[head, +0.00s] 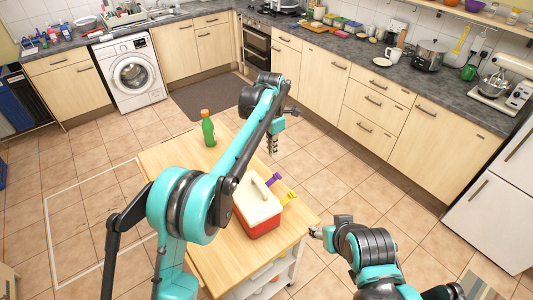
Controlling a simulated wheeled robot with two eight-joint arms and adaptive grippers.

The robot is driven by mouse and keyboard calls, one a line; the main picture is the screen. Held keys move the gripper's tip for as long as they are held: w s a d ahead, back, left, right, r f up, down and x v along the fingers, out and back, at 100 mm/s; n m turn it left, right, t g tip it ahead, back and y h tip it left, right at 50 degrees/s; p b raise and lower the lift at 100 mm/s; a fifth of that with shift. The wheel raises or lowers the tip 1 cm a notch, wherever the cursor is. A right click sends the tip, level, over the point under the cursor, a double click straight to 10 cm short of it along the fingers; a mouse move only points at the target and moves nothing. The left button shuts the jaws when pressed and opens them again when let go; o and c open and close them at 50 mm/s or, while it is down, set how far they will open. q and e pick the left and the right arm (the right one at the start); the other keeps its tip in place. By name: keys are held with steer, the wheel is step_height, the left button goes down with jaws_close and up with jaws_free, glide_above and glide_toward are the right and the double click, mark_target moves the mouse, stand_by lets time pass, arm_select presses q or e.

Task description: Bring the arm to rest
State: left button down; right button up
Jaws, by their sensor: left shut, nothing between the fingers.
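My left arm (235,150) reaches from the lower left up over the wooden cart. Its gripper (272,145) hangs fingers down above the floor, just past the cart's far right edge. The gripper is shut and empty, apart from everything. My right arm (365,250) shows at the lower right beside the cart.
The wooden cart (165,158) bears a green bottle (208,130) and a red cooler with a white lid (258,208). Yellow and purple handled things lie beside the cooler. Counters (345,85) line the walls. The tiled floor around is mostly clear.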

arm_select(q)
steer(key=s+a+m+t+b, duration=0.4)
steer(key=s+a+m+b, duration=0.4)
steer(key=s+a+m, duration=0.55)
steer(key=s+a+f+m+t+b, duration=0.1)
steer(key=s+a+f+m+b, duration=0.2)
steer(key=s+a+f+m, duration=0.2)
steer(key=s+a+f+m+t+b, duration=0.2)
steer(key=s+a+f+m, duration=0.3)
steer(key=s+f, duration=0.3)
steer(key=s+b, duration=0.1)
steer(key=s, duration=0.3)
steer(key=shift+s+f+b, duration=0.35)
steer(key=shift+s+f, duration=0.05)
